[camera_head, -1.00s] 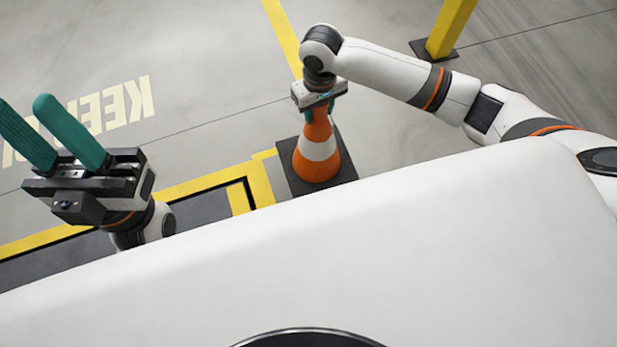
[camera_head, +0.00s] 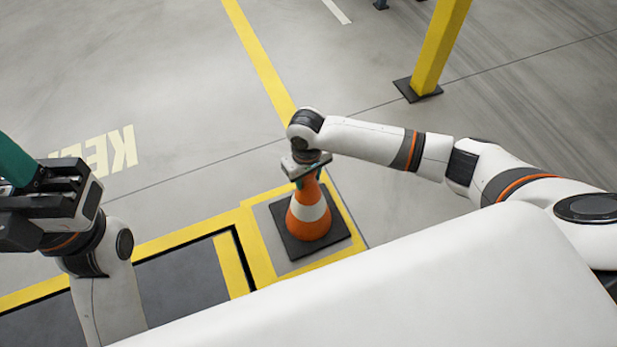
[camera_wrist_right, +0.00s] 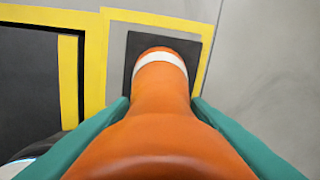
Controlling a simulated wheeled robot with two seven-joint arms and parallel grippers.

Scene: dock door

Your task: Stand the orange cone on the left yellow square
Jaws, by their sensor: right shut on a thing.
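The orange cone (camera_head: 309,222) has a white band and a square black base, and it is upright. My right gripper (camera_head: 308,181) is shut on the cone near its top, with teal fingers on both sides of it in the right wrist view (camera_wrist_right: 160,108). A yellow-outlined square (camera_head: 256,254) on the floor surrounds the black base in the picture. Whether the base touches the floor I cannot tell. My left gripper (camera_head: 16,168) is at the left edge, partly cut off, with one teal finger showing; its opening cannot be judged.
A dark dock plate (camera_head: 180,284) with yellow borders lies left of the square. A yellow post (camera_head: 438,45) on a black foot stands at the back right. A yellow floor line (camera_head: 258,55) runs back from the square. Grey floor right of the square is clear.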

